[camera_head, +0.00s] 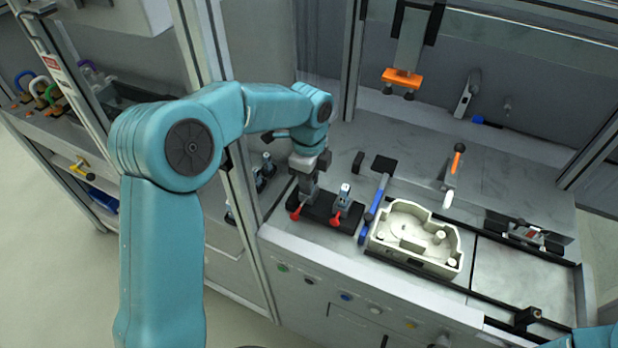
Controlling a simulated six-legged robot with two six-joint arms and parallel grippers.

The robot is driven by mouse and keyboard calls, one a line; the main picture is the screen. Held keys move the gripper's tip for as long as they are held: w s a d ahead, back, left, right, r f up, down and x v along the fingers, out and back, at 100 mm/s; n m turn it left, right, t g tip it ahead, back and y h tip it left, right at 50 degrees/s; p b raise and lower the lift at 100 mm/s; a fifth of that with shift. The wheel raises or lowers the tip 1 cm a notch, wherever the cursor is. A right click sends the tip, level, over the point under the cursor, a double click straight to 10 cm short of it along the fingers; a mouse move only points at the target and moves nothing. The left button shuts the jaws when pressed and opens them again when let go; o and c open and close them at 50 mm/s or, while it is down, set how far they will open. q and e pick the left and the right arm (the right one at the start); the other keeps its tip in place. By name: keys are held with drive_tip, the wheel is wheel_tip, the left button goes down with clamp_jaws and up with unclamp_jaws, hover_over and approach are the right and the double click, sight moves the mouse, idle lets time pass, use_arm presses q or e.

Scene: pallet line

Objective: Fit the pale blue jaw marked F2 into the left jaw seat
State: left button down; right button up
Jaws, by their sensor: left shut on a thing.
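My left gripper (309,178) points down over the left end of a black block (322,213) on the bench. It is shut on a small greyish piece, apparently the pale blue jaw (308,190), mostly hidden by the gripper; no F2 mark is readable. The jaw is low at the left seat, beside the left red lever (296,212). I cannot tell if it is fully seated. At the right seat stands a similar grey jaw (345,194) with a pale top, beside the right red lever (335,218). My right gripper is out of view.
A cream housing (413,240) and a blue-handled tool (379,193) lie right of the block. An orange-and-white tool (453,172) stands farther back.

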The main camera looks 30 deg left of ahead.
use_arm(q)
drive_tip(key=shift+f, duration=0.1)
drive_tip(key=c, duration=0.9)
unclamp_jaws()
drive_tip(key=shift+o, duration=0.2)
wheel_tip(320, 180, up, 16)
drive_tip(key=shift+r+p, duration=0.2)
drive_tip(key=shift+p, duration=0.2)
drive_tip(key=shift+s, duration=0.15)
